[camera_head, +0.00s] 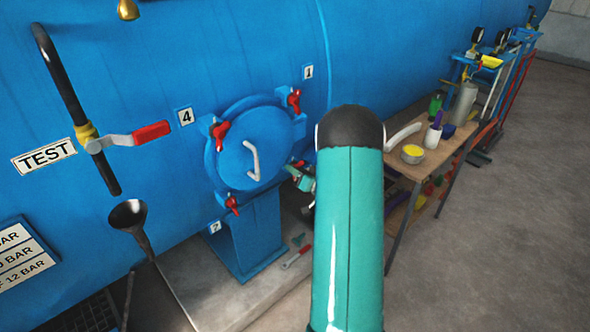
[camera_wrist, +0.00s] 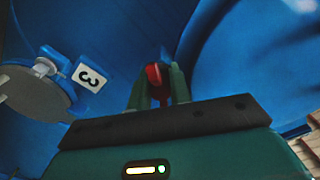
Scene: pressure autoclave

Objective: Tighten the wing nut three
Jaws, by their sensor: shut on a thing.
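The red wing nut (camera_wrist: 153,76) is between the two green fingers of my gripper (camera_wrist: 157,92) in the wrist view. The fingers are shut on it and hide most of it. A plate marked 3 (camera_wrist: 88,77) is to the left of the fingers. In the head view my gripper (camera_head: 304,180) is at the lower right edge of the round blue hatch (camera_head: 240,150). My green arm hides part of that area, and the nut is hard to make out there.
Other red wing nuts sit at the hatch's upper left (camera_head: 221,131), upper right (camera_head: 294,99) and lower left (camera_head: 232,204). A red-handled valve (camera_head: 150,132) is at left. A wooden table (camera_head: 437,160) with several containers stands right of my arm. Tools lie on the floor slab (camera_head: 240,315).

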